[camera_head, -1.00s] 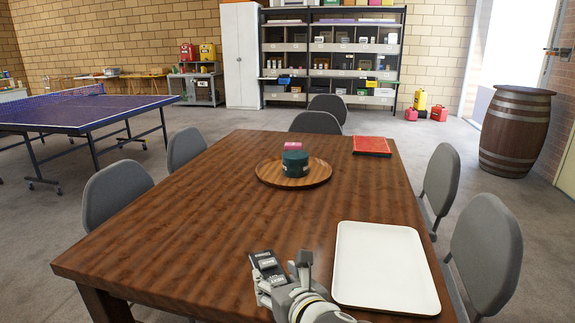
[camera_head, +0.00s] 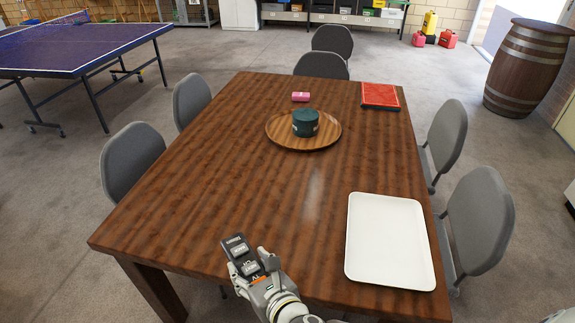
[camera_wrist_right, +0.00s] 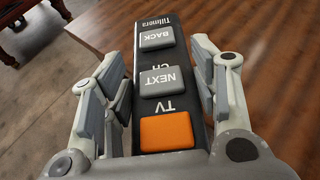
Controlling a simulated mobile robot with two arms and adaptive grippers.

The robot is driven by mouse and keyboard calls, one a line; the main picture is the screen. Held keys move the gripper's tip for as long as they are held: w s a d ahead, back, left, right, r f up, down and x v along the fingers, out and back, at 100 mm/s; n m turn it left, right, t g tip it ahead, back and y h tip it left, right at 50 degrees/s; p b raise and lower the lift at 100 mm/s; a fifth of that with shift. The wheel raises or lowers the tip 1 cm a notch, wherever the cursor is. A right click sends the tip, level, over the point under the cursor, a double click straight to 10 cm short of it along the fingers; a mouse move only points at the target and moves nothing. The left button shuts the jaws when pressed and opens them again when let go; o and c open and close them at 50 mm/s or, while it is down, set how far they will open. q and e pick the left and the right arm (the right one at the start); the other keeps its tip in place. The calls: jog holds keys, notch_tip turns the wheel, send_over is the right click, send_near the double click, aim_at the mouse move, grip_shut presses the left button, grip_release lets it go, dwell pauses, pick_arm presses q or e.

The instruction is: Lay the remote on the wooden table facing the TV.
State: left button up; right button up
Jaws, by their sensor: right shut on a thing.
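The remote is dark with grey buttons and an orange one; it shows in the head view (camera_head: 240,254) and in the right wrist view (camera_wrist_right: 161,61). My right gripper (camera_head: 257,270) is shut on it, with a finger along each long side in the wrist view (camera_wrist_right: 160,95). The remote is at the near edge of the wooden table (camera_head: 210,190). I cannot tell whether it touches the top. No TV shows in either view. My left gripper is not in view.
A white tray (camera_head: 390,240) lies right of the right gripper. The table's middle is clear. Grey chairs stand around it.

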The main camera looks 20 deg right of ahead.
jog(key=w+d+f, duration=0.9)
jog(key=w, duration=0.1)
jog(key=shift+w+f, duration=0.1)
jog(key=shift+f, duration=0.1)
jog(key=shift+w+d+f+b, duration=0.15)
jog(key=shift+f+b, duration=0.15)
jog(key=shift+f, duration=1.5)
jog(key=shift+f, duration=0.15)
jog(key=o, duration=1.3)
jog(key=shift+c, duration=0.2)
